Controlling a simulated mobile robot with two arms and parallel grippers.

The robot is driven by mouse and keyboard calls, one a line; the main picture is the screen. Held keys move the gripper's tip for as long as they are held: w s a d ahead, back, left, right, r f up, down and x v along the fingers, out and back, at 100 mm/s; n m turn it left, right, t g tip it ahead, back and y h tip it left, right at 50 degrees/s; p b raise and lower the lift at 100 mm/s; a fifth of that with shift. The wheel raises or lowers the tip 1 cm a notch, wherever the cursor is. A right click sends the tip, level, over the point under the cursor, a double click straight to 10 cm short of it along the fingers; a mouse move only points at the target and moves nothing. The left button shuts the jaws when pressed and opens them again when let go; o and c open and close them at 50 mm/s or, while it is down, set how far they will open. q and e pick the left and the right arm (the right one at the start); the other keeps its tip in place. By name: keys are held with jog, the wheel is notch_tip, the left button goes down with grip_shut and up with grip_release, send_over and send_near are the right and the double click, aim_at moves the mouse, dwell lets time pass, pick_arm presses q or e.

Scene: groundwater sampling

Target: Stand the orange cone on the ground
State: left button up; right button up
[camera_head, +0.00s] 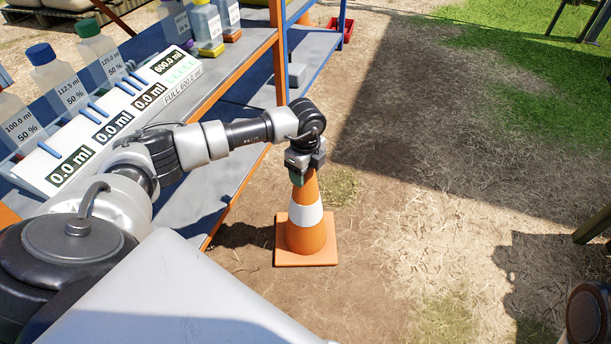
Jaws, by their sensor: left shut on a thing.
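An orange traffic cone (306,236) with a white band and a square orange base is in the middle of the head view, upright, to the right of the shelf. My left gripper (305,172) is above it, shut on the cone's top, which the fingers partly hide. The cone's base is at or very near the brown dirt ground (376,262); I cannot tell whether it touches. My right gripper is not in the view.
A blue and orange shelf (262,60) on the left holds several labelled bottles and a white panel with volume displays (112,125). A red tray (340,28) stands at the back. A brown round object (587,316) is at lower right. The ground right of the cone is clear.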

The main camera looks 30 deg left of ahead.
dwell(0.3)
pick_arm(q)
jog(key=o, duration=0.9)
jog(key=shift+f, duration=0.15)
jog(key=shift+o, duration=0.2)
